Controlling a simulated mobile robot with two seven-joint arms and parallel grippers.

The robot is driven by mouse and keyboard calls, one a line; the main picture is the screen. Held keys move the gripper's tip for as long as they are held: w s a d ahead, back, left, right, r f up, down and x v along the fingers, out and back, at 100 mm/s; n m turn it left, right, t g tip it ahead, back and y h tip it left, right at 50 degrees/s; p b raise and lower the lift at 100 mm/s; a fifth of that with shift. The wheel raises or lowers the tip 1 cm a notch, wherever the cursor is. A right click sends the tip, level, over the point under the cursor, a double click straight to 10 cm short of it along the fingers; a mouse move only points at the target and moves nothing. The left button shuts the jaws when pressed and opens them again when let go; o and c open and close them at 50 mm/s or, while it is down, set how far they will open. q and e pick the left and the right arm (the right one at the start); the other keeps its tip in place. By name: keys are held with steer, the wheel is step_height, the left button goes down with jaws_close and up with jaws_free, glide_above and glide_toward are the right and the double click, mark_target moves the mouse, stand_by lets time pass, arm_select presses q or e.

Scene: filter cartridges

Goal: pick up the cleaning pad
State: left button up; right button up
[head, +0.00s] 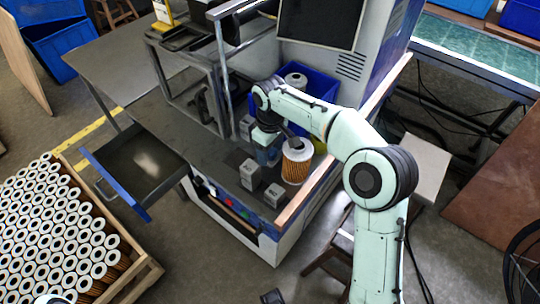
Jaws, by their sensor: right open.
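My right gripper (267,152) is over the dark worktop, pointing down, with its jaws open. It is just left of an orange pleated filter cartridge (297,163) with a white top. A dark, flat patch (236,158) lies on the worktop just left of the gripper and may be the cleaning pad; it blends with the surface, so I cannot be sure. The gripper hides what is right under it, and I cannot tell whether it touches anything. My left gripper does not show clearly.
Small grey boxes stand close by, one in front of the gripper (250,174), one nearer the edge (274,195) and one behind (246,127). A blue bin (322,85) stands behind. An open drawer (140,168) juts out left. A crate of cartridges (148,276) stands lower left.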

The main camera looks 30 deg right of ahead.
steer(key=c, duration=1.1)
steer(key=shift+c, duration=0.2)
steer(key=shift+r, duration=0.1)
step_height(320, 180, up, 20)
steer(key=p, duration=0.6)
steer(key=shift+p, duration=0.3)
